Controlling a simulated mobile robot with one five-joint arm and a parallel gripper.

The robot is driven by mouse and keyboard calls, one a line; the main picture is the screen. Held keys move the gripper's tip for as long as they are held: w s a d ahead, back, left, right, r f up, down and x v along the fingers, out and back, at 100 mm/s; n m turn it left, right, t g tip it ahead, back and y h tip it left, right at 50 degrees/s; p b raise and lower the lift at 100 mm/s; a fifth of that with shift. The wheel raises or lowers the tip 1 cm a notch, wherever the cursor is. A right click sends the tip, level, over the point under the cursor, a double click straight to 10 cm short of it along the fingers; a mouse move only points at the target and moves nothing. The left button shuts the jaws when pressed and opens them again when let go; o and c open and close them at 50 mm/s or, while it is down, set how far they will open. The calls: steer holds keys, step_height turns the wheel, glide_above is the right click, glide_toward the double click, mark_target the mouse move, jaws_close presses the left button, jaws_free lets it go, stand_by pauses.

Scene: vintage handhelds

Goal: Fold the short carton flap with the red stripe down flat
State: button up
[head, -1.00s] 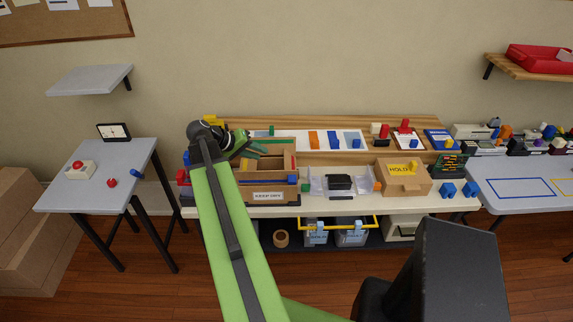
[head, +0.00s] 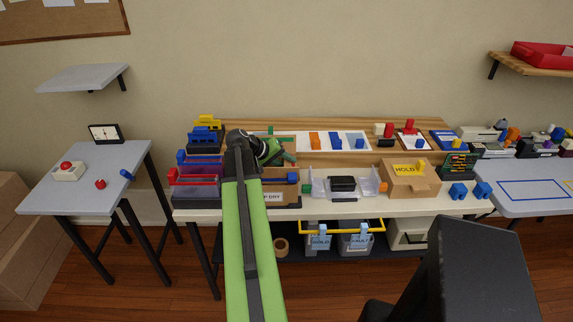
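A brown carton (head: 277,186) with a white label, on which "DRY" is readable, stands at the left part of the long bench. My arm crosses in front of it and hides its left side and much of its opening. I cannot make out a flap with a red stripe. My gripper (head: 287,157) is above the back part of the carton, mostly behind my own wrist. Its fingers are too small and covered to tell whether they are open or shut, or whether they touch the carton.
Left of the carton stand trays with red, blue and yellow handles (head: 195,175). A clear tray with a black block (head: 342,184) is to its right, then a cardboard box marked HOLD (head: 409,186). A strip behind holds orange and blue pieces (head: 335,140).

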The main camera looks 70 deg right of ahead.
jaws_close()
steer(key=shift+w+f+g+b, duration=0.15)
steer(key=shift+f+g+b, duration=0.3)
steer(key=shift+b, duration=0.6)
steer(key=shift+w+a+h+b, duration=0.1)
steer(key=shift+h+b, duration=0.2)
steer(key=shift+b, duration=0.15)
steer(key=shift+r, duration=0.2)
jaws_free()
